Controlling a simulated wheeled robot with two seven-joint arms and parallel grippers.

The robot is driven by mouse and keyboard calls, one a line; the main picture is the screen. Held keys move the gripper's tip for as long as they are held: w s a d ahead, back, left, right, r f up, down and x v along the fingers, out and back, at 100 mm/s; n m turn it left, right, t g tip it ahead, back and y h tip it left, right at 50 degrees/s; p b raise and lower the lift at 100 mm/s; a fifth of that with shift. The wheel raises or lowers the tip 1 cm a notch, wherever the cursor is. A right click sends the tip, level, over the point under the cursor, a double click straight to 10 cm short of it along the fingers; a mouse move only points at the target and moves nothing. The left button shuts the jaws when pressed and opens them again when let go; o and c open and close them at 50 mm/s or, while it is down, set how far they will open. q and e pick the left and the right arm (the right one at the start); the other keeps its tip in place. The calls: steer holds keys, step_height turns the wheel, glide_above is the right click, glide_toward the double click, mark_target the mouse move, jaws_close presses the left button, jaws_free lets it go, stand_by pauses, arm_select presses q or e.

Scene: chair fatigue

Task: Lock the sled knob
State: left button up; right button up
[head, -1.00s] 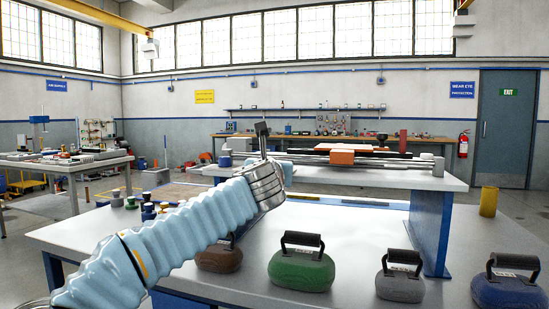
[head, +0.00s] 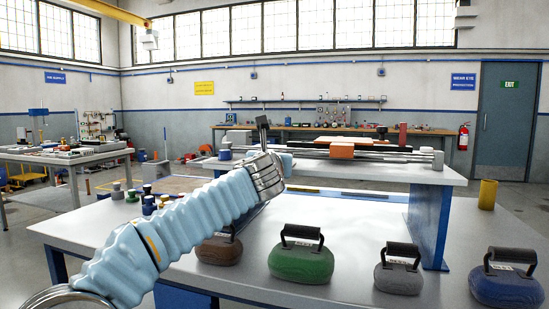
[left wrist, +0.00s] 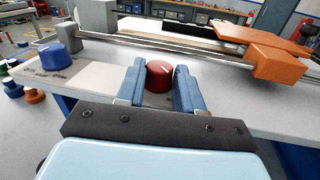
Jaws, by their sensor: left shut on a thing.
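The red sled knob (left wrist: 160,75) has a white mark on top and stands upright on the raised grey bench in the left wrist view. My left gripper (left wrist: 159,84) has its two blue fingers on either side of the knob, shut on it. In the head view my left gripper (head: 284,162) is at the raised bench's front edge and hides the knob. The orange sled (left wrist: 278,60) sits on metal rails behind and to the right; it also shows in the head view (head: 341,151). My right gripper is not in view.
A blue knob (left wrist: 60,54) stands left of the red one, by a grey rail end block (left wrist: 98,15). Several handled weights (head: 302,262) line the lower bench's front. Small coloured knobs (head: 149,204) stand at its left. A yellow cylinder (head: 487,194) stands at right.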

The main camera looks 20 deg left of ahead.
arm_select(q)
steer(key=shift+a, duration=0.15)
steer(key=shift+w+a+m+h, duration=0.1)
steer(key=shift+a+m+h, duration=0.1)
steer(key=shift+m+h, duration=0.7)
steer(key=shift+s+a+m+h, duration=0.15)
steer(key=shift+m+h, duration=0.35)
steer(key=shift+h, duration=0.8)
steer(key=shift+w+a+m+h, duration=0.15)
steer(key=shift+a+m+h, duration=0.1)
steer(key=shift+m+h, duration=0.65)
steer(key=shift+a+m+g+h, duration=0.1)
steer(key=shift+m+g+h, duration=0.75)
steer(key=shift+h, duration=0.75)
steer(key=shift+a+m+g+h, duration=0.1)
steer(key=shift+m+g+h, duration=0.45)
steer(key=shift+m+h, duration=0.8)
steer(key=shift+w+h, duration=0.1)
steer(key=shift+h, duration=0.45)
steer(key=o, duration=0.8)
steer(key=shift+c, duration=0.2)
